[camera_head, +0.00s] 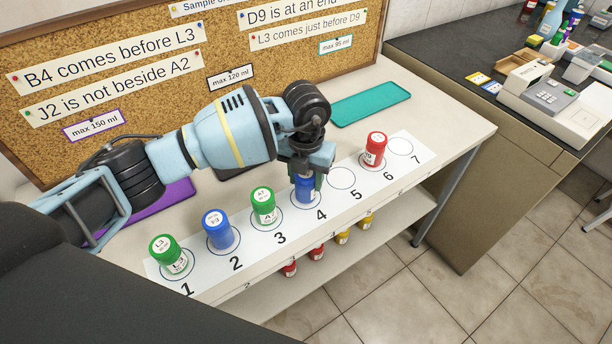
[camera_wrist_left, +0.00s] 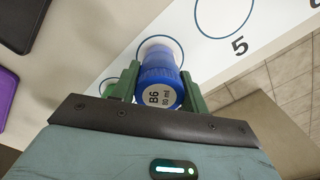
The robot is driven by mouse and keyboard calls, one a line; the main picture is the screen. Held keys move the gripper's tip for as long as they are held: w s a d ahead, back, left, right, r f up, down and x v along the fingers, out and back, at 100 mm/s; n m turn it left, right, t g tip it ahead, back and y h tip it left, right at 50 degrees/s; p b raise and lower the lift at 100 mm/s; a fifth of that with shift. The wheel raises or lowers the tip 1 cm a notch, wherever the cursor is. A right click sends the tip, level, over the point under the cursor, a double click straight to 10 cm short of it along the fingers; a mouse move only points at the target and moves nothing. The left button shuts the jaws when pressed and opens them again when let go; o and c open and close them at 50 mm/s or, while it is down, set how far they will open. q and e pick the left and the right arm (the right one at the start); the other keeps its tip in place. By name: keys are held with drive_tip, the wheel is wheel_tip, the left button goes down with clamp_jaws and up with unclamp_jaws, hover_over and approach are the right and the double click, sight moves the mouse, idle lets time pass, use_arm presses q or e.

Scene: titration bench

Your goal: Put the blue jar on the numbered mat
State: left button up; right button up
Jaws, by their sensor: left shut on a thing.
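A blue jar (camera_head: 305,187) labelled B6 is at circle 4 of the white numbered mat (camera_head: 330,218). My left gripper (camera_head: 306,173) is shut around it from above. In the left wrist view the blue jar (camera_wrist_left: 159,82) sits between the two green fingers of my left gripper (camera_wrist_left: 158,88). Whether its base touches the mat is hard to tell. On the mat, a green jar (camera_head: 166,252) stands on circle 1, another blue jar (camera_head: 217,230) on 2, a green jar (camera_head: 263,206) on 3 and a red jar (camera_head: 375,150) on 6. Circles 5 and 7 are empty. My right gripper is not in view.
A corkboard (camera_head: 180,85) with notes stands behind the table. A teal tray (camera_head: 370,103) and a purple tray (camera_head: 176,200) lie behind the mat. Several red and yellow jars (camera_head: 342,237) stand on the lower shelf. A dark counter with instruments is at right.

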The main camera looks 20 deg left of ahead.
use_arm(q)
drive_tip(key=shift+f, duration=0.15)
drive_tip(key=o, duration=1)
wheel_tip(320, 180, up, 12)
drive_tip(key=shift+r, duration=0.15)
